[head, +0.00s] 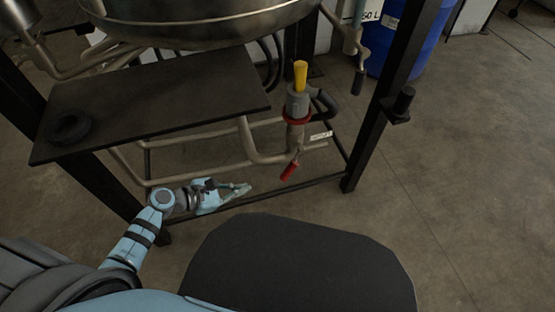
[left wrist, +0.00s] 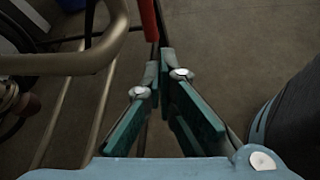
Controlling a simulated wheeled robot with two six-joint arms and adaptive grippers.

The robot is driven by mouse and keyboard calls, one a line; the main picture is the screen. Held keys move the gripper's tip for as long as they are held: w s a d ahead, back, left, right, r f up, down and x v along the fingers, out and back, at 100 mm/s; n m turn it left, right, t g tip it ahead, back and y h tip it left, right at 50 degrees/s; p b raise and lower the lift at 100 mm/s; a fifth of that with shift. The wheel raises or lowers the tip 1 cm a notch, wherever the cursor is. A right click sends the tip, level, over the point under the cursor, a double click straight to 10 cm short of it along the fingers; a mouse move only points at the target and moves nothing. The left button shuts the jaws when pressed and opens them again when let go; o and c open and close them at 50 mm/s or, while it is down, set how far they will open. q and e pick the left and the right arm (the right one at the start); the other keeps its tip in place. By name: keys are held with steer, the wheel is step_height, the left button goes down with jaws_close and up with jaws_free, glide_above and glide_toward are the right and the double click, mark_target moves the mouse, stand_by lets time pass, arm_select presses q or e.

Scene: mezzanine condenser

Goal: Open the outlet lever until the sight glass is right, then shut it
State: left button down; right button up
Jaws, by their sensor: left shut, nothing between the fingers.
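A red-handled lever (head: 290,170) hangs slanting down from the lower end of the vertical pipe fitting under the frame. Its red grip also shows in the left wrist view (left wrist: 148,20), just beyond the fingertips. My left gripper (head: 246,188) is shut and empty, left of the red lever and slightly lower, apart from it in the head view. Its closed fingers fill the middle of the left wrist view (left wrist: 160,62). Above the lever stands a grey fitting (head: 297,103) with a red ring and a bright yellow upright part on top; I cannot tell whether this is the sight glass. My right gripper is not in view.
A dark shelf plate (head: 170,95) carries a black ring (head: 69,128). Pipes (head: 190,178) and dark frame posts (head: 385,100) surround the fitting. A steel vessel (head: 190,20) sits above, a blue drum (head: 412,40) behind. The floor at right is clear.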

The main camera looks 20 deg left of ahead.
arm_select(q)
step_height(320, 180, up, 2)
steer(key=w+r+n, duration=0.1)
steer(key=w+n, duration=0.1)
steer(key=b, duration=0.7)
glide_toward(290, 175)
steer(key=shift+t+h, duration=0.3)
steer(key=x, duration=0.5)
steer(key=shift+w+a+f, duration=0.15)
steer(key=shift+w, duration=0.45)
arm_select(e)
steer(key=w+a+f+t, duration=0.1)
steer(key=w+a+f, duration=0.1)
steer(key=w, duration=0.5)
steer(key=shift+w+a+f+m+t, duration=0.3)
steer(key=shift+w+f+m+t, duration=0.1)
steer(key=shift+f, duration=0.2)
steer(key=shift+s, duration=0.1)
arm_select(q)
steer(key=w+d+f, duration=0.2)
steer(key=d, duration=0.1)
steer(key=shift+d+f, duration=0.2)
steer(key=shift+f, duration=0.15)
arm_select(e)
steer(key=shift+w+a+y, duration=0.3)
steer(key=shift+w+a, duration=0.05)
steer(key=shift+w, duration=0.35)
